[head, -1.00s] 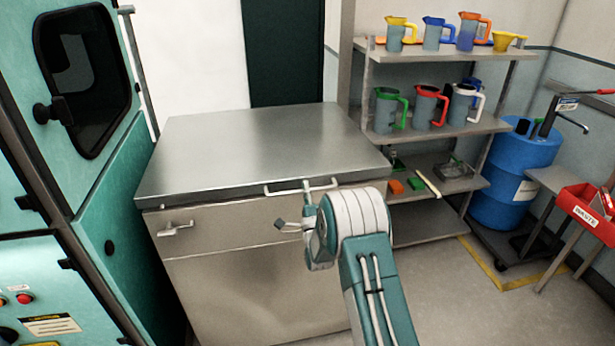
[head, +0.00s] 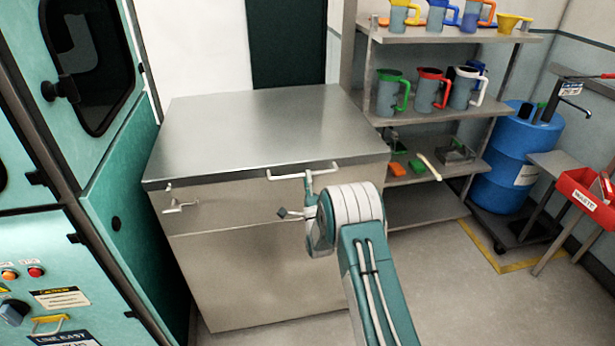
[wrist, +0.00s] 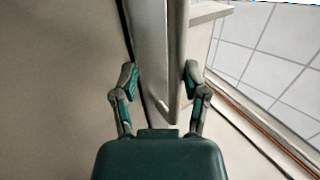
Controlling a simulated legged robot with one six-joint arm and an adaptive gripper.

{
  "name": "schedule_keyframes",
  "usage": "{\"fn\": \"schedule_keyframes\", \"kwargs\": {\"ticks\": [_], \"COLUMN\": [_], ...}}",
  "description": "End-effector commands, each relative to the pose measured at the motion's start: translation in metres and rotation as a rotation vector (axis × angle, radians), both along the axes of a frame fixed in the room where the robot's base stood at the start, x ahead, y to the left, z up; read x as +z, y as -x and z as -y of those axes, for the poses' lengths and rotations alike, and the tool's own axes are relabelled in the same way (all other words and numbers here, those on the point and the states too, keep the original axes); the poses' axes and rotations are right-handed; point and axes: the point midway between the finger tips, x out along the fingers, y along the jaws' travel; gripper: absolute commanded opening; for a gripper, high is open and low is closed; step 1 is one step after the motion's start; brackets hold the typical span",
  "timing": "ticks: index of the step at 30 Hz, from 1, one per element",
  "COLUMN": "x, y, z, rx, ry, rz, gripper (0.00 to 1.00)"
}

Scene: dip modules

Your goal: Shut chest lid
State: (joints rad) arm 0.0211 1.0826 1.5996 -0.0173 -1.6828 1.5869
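The chest (head: 265,270) is a large steel box with a flat grey lid (head: 260,130) on top. The lid looks down and level; I cannot tell whether its front edge is fully seated. A pale bar handle (head: 285,176) sticks out from the lid's front edge, right of centre. My gripper (head: 297,200) is at this handle, in front of the chest. In the wrist view my gripper (wrist: 161,73) is open, its two fingers apart with the handle bar (wrist: 175,60) between them, nearer the right finger. Firm contact is not visible.
A latch (head: 180,206) sits on the chest's front left. A teal cabinet (head: 110,200) stands close on the left. Shelves (head: 440,120) with several jugs stand behind right, beside a blue drum (head: 510,160) and a red bin (head: 588,200). The floor at front right is clear.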

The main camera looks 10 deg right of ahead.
Motion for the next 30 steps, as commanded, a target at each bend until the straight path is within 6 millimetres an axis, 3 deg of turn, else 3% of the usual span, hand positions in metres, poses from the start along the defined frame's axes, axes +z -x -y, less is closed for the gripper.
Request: {"fn": "schedule_keyframes", "kwargs": {"ticks": [11,24,30], "x": [-0.005,-0.054,-0.065], "y": [0.010,0.081,0.098], "z": [0.000,0.000,-0.001], "rx": [0.000,0.000,0.000], "ry": [0.000,0.000,0.000], "rz": [0.002,-0.003,-0.002], "gripper": [0.54,0.54,0.54]}}
